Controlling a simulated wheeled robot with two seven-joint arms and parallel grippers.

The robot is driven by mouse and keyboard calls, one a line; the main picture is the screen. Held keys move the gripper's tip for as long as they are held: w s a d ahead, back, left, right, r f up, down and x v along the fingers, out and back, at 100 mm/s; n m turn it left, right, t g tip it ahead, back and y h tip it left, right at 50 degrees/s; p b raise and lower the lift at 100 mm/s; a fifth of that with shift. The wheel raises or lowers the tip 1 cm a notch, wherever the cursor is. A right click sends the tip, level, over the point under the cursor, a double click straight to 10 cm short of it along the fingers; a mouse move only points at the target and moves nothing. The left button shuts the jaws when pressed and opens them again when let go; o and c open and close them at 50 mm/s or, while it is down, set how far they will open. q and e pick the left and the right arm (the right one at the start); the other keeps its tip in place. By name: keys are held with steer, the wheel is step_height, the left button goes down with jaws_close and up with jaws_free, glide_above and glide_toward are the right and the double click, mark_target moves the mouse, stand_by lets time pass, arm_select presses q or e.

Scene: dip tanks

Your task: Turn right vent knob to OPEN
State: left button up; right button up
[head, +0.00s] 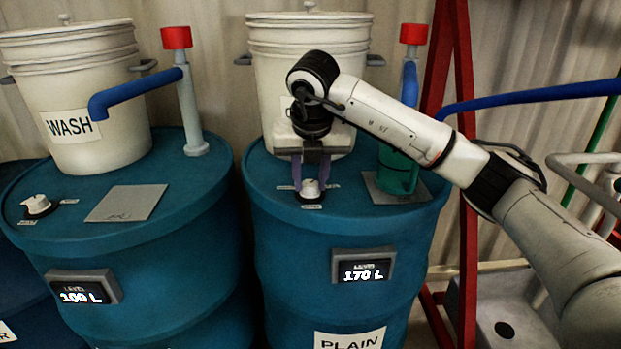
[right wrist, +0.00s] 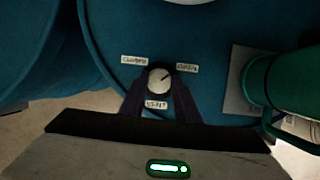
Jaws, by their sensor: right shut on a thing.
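The right vent knob (head: 310,189) is a white knob on the blue lid of the right drum (head: 285,235), the one marked PLAIN. In the right wrist view the knob (right wrist: 160,79) has a dark pointer line aimed up and right, toward the OPEN label (right wrist: 187,68). The CLOSED label (right wrist: 134,60) is at its upper left and the VENT label (right wrist: 156,104) below it. My right gripper (head: 310,184) points down, its two purple fingers on either side of the knob, shut on it. My left gripper is not in view.
A green container (head: 397,172) stands on a grey plate right of the knob. A white lidded bucket (head: 275,85) stands behind my gripper. The left drum (head: 130,245) carries the WASH bucket (head: 110,145), a blue pipe (head: 135,92) and another white knob (head: 37,204).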

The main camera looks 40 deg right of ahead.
stand_by(0.3)
steer(key=o, duration=1.1)
steer(key=shift+c, duration=0.2)
steer(key=v, duration=1)
steer(key=shift+r, duration=0.2)
